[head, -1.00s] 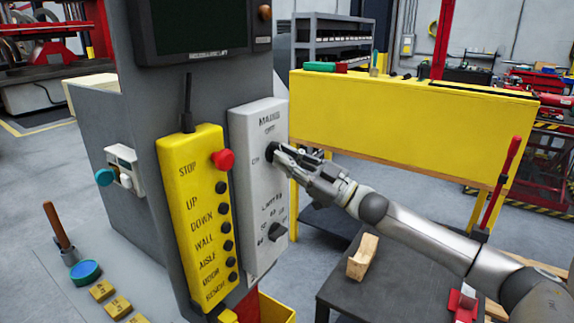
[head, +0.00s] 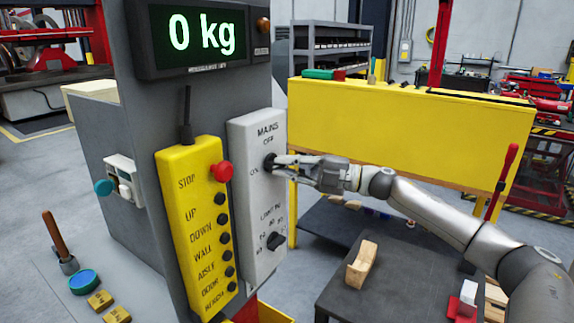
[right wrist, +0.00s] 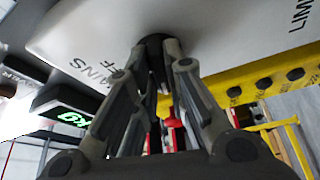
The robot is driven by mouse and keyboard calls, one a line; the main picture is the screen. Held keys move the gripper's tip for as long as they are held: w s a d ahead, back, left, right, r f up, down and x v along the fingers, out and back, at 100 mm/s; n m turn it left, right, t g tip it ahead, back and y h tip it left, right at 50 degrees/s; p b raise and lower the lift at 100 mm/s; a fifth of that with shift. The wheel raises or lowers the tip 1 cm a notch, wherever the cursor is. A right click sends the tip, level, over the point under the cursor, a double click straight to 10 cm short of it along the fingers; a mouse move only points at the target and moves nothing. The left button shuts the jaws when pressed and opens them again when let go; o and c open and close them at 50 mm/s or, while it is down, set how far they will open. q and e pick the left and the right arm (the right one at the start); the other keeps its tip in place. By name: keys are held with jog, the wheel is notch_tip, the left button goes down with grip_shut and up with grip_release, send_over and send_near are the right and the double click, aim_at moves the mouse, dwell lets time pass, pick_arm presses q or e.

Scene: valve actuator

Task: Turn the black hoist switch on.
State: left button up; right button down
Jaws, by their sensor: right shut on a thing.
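The black mains switch (head: 268,163) is a round knob on the white panel (head: 249,205), between the words OFF above and ON at its left. My right gripper (head: 281,161) reaches it from the right, with its fingers shut on the knob. In the right wrist view the two fingertips (right wrist: 160,52) pinch the dark knob (right wrist: 153,41) against the white panel. The fingers hide much of the knob, so its pointer direction is unclear. The display (head: 202,34) above is lit and reads 0 kg in green. My left gripper is not in view.
A yellow button pendant (head: 197,225) with a red stop button (head: 222,172) hangs just left of the panel. A second black knob (head: 275,241) sits lower on the panel. A dark table (head: 400,265) with a wooden block (head: 362,264) stands at the right.

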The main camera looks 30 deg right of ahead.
jog(key=shift+r+n+g+h+p, duration=0.15)
jog(key=shift+n+g, duration=0.1)
jog(key=shift+n, duration=0.4)
jog(key=shift+r+n+g+h+p, duration=0.15)
jog(key=shift+n+g, duration=0.1)
jog(key=shift+n, duration=0.4)
jog(key=shift+f, duration=0.1)
jog(key=c, duration=1.6)
grip_release()
jog(key=shift+o, duration=0.6)
jog(key=shift+a+f, duration=0.1)
jog(key=shift+a, duration=0.05)
